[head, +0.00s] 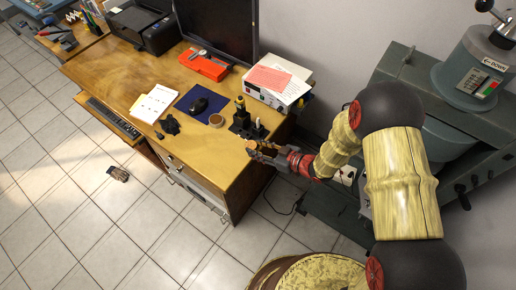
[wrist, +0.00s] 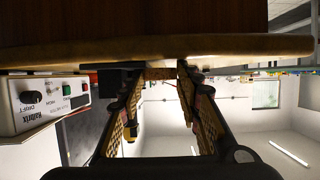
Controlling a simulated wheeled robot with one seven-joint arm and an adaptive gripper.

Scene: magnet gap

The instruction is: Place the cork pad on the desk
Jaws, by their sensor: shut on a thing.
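My gripper (head: 258,149) is at the right end of the wooden desk (head: 125,75), seen against the desk's edge. It is shut on a small tan-brown piece, the cork pad (head: 250,144). In the wrist view, the cork pad (wrist: 158,73) shows as a thin brown strip between the two fingertips. Most of it is hidden by the fingers. The desk's edge (wrist: 240,43) runs as a tan band across the top of the wrist view, close to the fingertips. I cannot tell whether the pad touches the desk.
A dark block with upright parts (head: 241,121) and a round tan-topped object (head: 216,120) stand near the gripper. Behind them is a white instrument box (head: 285,90). The front right desktop (head: 215,155) is clear.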

